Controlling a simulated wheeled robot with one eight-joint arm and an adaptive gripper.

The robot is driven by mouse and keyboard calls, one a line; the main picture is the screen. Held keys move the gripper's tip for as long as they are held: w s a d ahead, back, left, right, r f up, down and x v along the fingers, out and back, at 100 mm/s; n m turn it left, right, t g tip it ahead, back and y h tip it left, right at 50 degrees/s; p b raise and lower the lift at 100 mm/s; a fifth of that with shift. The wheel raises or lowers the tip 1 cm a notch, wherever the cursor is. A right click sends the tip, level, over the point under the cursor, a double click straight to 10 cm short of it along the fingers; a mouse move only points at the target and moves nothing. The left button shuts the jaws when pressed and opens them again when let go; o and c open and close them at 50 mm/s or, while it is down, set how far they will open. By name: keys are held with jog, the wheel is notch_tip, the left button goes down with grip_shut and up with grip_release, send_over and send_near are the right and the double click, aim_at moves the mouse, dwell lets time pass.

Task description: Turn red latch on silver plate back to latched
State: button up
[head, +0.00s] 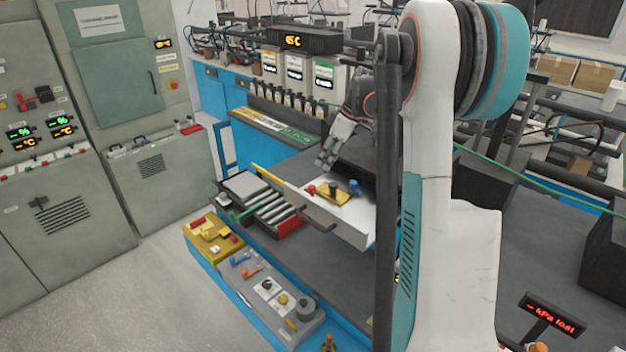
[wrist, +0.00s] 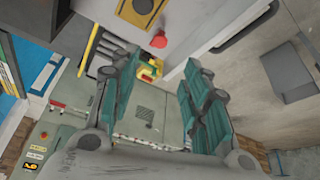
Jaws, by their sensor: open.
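I cannot make out for sure a red latch on a silver plate. A red knob (head: 311,189) sits on the pale box (head: 352,221) beside a yellow plate (head: 334,195). The wrist view shows the red knob (wrist: 159,40) beyond my fingertips. A yellow block with red parts (head: 215,240) stands lower left; it shows between my fingers in the wrist view (wrist: 148,70). A red handle (head: 26,99) is on the left cabinet. My gripper (head: 326,158) is open and empty, above the pale box's back left, apart from the knob.
A grey panel (head: 270,292) with small blue and orange handles and dials lies at the front low edge. A blue knob (head: 354,187) stands near the yellow plate. Slatted trays (head: 262,200) lie left of the pale box. The floor (head: 120,290) between cabinets and bench is clear.

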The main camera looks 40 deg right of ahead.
aim_at(312, 186)
jog(key=x, duration=1.2)
jog(key=shift+d, duration=0.1)
jog(key=shift+c, duration=0.6)
grip_shut()
